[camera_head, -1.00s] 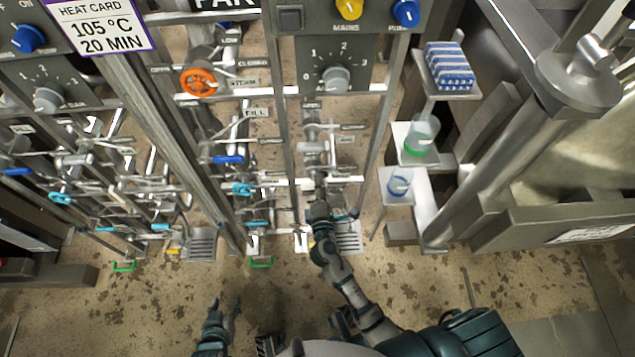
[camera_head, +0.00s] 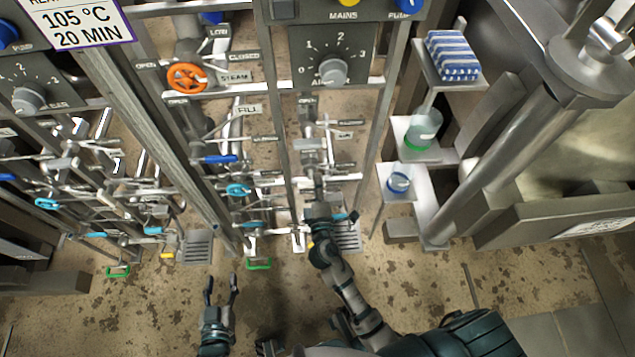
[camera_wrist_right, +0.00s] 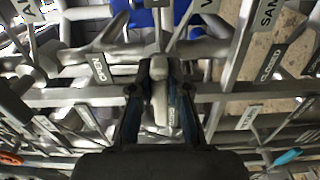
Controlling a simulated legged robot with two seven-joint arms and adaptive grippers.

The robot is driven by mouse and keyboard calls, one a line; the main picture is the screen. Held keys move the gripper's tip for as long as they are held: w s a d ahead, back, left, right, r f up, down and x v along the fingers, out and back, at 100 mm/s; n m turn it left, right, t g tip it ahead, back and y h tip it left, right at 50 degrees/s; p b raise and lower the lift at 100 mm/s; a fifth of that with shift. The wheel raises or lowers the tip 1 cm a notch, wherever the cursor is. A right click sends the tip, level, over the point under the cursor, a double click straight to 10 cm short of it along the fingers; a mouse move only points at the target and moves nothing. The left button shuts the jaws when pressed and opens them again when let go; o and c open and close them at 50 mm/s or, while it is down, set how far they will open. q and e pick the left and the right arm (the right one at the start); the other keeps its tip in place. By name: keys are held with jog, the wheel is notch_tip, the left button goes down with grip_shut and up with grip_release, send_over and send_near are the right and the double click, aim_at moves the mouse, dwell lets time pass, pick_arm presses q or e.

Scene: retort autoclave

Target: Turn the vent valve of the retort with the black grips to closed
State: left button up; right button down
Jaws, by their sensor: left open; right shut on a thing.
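My right gripper (camera_head: 318,200) reaches into the pipework below the dial of the right-hand panel. In the right wrist view my right gripper (camera_wrist_right: 160,82) is shut on a pale grey valve lever (camera_wrist_right: 159,104), one dark finger on each side. An OPEN label (camera_wrist_right: 101,68) is left of the lever and a CLOSED label (camera_wrist_right: 269,62) is to the right. A label starting with V (camera_wrist_right: 207,6) is cut off at the top, so I cannot read the valve's name. In the head view the arm and hand hide most of the lever. My left gripper (camera_head: 221,290) is open and empty over the floor.
An orange steam handwheel (camera_head: 187,77) and blue levers (camera_head: 220,159) are left of my right arm. A rack (camera_head: 428,205) at the right holds a striped block (camera_head: 452,55) and beakers (camera_head: 422,130).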

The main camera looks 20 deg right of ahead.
jog(key=c, duration=1.1)
grip_release()
jog(key=shift+f, duration=0.15)
jog(key=v, duration=1.2)
